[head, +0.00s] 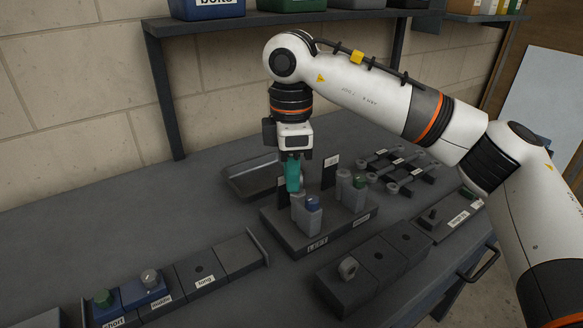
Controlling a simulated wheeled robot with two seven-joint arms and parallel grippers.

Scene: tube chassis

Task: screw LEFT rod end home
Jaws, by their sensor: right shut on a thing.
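My right gripper (293,160) points straight down above the LEFT side of a dark block (289,237) with a LEFT label. A teal upright piece (293,176) shows at its jaws, and I take it as held. The lower end of the teal piece meets or overlaps the top of a grey post (298,207); contact cannot be told. The rod end at LEFT cannot be made out apart from the jaws. My left gripper is out of view.
An empty tray (238,181) lies behind left. A labelled rack (206,283) is front left, several grey rods (393,160) back right. The left table area is clear.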

